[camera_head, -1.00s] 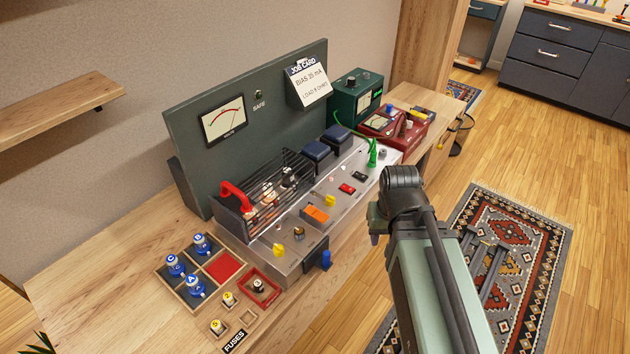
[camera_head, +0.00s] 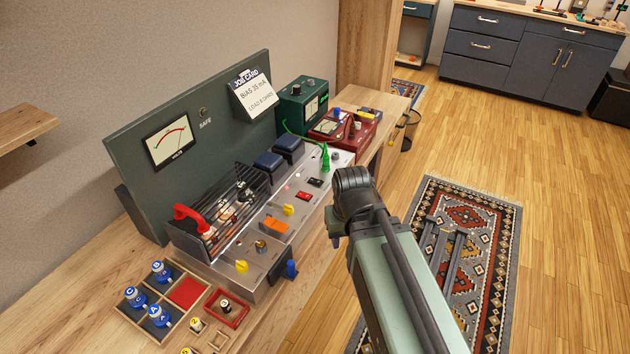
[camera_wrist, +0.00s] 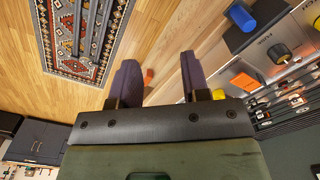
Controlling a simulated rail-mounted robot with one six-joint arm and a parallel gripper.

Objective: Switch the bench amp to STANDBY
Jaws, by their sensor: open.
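The bench amp (camera_head: 262,262) is a long silver chassis on the wooden bench. Its top carries an orange rocker (camera_head: 274,226), a red switch (camera_head: 304,195), a black switch (camera_head: 314,182) and yellow knobs (camera_head: 288,210). Their labels are too small to read, so I cannot tell which is STANDBY. In the wrist view the amp's front shows at the right, with its orange rocker (camera_wrist: 244,82) and a black knob (camera_wrist: 278,52). My gripper (camera_wrist: 160,76) is open and empty, its two purple fingers apart, clear of the amp. In the head view it is mostly hidden by my arm, in front of the amp.
A green clip (camera_head: 325,158) stands at the amp's far end, before a red meter box (camera_head: 340,128) and green box (camera_head: 299,104). A blue knob (camera_head: 291,268) juts at the near end.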

